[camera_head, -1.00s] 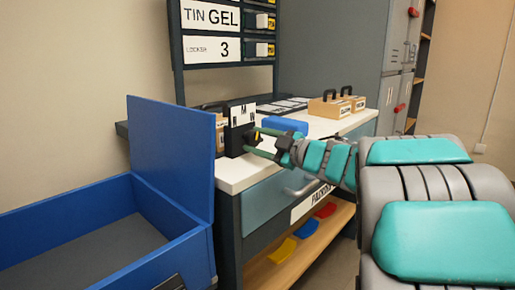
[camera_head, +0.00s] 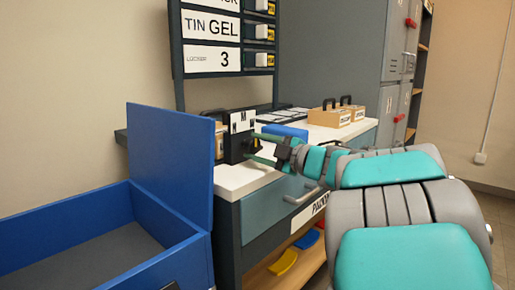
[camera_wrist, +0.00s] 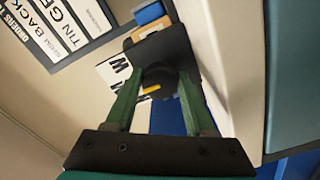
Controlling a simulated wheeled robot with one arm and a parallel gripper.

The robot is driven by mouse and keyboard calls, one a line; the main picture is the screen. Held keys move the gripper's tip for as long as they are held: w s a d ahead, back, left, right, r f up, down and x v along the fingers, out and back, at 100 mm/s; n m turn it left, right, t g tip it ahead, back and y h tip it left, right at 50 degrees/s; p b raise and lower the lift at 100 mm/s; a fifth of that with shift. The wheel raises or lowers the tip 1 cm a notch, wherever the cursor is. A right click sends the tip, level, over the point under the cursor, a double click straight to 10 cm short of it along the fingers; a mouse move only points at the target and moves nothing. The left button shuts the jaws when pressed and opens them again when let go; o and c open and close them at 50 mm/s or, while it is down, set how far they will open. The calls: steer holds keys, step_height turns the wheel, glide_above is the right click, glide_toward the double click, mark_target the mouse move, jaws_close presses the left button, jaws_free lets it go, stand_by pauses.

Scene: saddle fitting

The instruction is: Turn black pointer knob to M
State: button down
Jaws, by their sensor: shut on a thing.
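The black pointer knob (camera_wrist: 157,77) sits on the front of a dark box (camera_head: 234,148) at the workbench's left end. A yellow mark on the knob shows in the wrist view, pointing roughly left, towards a white label (camera_wrist: 114,70) with black letters. The label also shows above the box in the head view (camera_head: 242,120), with an M at its top. Which letter the mark meets, I cannot tell. My gripper (camera_wrist: 158,86) has its green fingers either side of the knob, shut on it. In the head view my gripper (camera_head: 258,151) reaches the box from the right.
A blue block (camera_head: 285,132) lies on the white benchtop just behind my gripper. Wooden boxes (camera_head: 330,117) with black handles stand farther back. A large open blue chest (camera_head: 172,160) is at the left. A bench drawer (camera_head: 278,205) is below my arm.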

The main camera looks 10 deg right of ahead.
steer(key=shift+c, duration=1.4)
jaws_free()
steer(key=shift+s, duration=0.1)
steer(key=v, duration=0.7)
steer(key=shift+s+d, duration=0.25)
